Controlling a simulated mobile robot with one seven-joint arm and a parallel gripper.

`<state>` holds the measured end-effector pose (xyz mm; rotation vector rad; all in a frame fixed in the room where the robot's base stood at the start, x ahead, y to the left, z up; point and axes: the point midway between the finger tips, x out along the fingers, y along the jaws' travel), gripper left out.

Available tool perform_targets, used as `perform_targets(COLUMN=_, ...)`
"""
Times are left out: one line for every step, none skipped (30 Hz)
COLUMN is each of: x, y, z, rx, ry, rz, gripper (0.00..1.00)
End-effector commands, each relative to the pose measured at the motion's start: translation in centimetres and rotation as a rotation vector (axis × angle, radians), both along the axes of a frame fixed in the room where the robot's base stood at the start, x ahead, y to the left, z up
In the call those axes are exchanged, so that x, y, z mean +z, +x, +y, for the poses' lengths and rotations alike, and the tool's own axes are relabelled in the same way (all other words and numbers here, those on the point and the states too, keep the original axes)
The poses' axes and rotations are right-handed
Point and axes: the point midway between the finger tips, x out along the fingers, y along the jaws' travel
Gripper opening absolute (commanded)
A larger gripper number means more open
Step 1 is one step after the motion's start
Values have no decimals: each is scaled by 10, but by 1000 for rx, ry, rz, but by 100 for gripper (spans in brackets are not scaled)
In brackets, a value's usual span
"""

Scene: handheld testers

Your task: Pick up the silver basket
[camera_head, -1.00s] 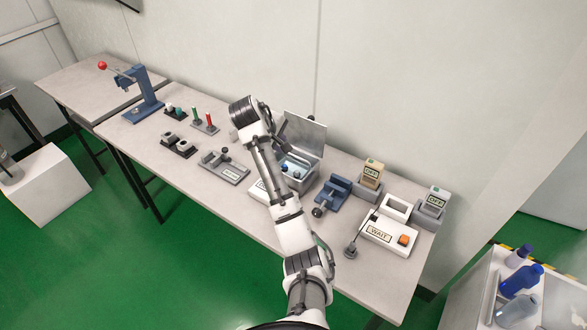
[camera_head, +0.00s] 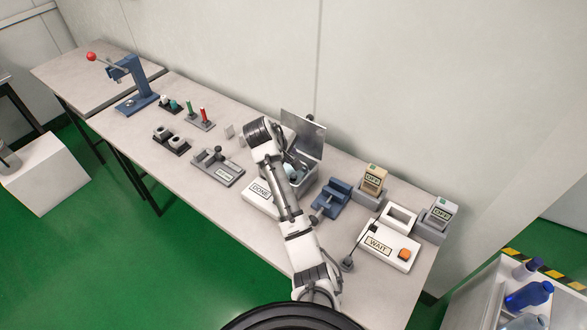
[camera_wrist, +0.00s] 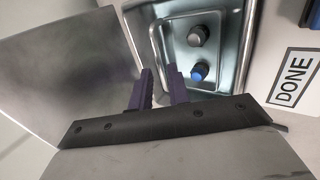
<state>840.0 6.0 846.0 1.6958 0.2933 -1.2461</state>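The silver basket (camera_wrist: 182,52) sits inside an open metal box (camera_head: 310,184) on the bench. Its thin wire handle (camera_wrist: 153,38) stands at its left side in the wrist view. Inside lie two small round items, one grey-capped and one blue-capped. My gripper (camera_wrist: 158,80) is over the box's lid side, its two dark fingers apart with a gap between the tips. The handle runs down toward that gap; I cannot tell whether it lies between the fingers or beyond them. In the head view my arm hides most of the basket.
The raised lid (camera_head: 303,135) stands behind the box, close to my gripper. A white DONE unit (camera_head: 259,197) is at the box's front left. A blue vise (camera_head: 331,199) and a white WAIT tester (camera_head: 388,246) stand to the right. A grey fixture (camera_head: 217,167) is left.

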Motion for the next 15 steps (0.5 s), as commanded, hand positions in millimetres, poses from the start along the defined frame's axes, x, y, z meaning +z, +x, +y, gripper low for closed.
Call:
perform_targets(x=-11, y=-2, z=-1, rx=0, ry=0, rz=0, gripper=18)
perform_targets(x=-12, y=-2, z=0, rx=1, ry=0, rz=0, gripper=18)
perform_targets(x=-13, y=-3, z=0, rx=1, ry=0, rz=0, gripper=18)
perform_targets(x=-12, y=-3, z=0, rx=1, ry=0, rz=0, gripper=18)
perform_targets(x=-12, y=-3, z=0, rx=2, ry=0, rz=0, gripper=18)
perform_targets(x=-11, y=-3, z=0, rx=2, ry=0, rz=0, gripper=18)
perform_targets(x=-11, y=-3, z=0, rx=2, ry=0, rz=0, gripper=18)
perform_targets(x=-11, y=-3, z=0, rx=2, ry=0, rz=0, gripper=18)
perform_targets(x=-11, y=-3, z=0, rx=2, ry=0, rz=0, gripper=18)
perform_targets(x=-11, y=-3, z=0, rx=2, ry=0, rz=0, gripper=17)
perform_targets(x=-11, y=-3, z=0, rx=2, ry=-1, rz=1, gripper=13)
perform_targets(x=-11, y=-3, z=0, rx=2, ry=-1, rz=1, gripper=8)
perform_targets(x=-11, y=-3, z=0, rx=2, ry=-1, rz=1, gripper=4)
perform_targets(x=-11, y=-3, z=0, rx=2, ry=-1, rz=1, gripper=0)
perform_targets(x=-11, y=-3, z=0, rx=2, ry=-1, rz=1, gripper=0)
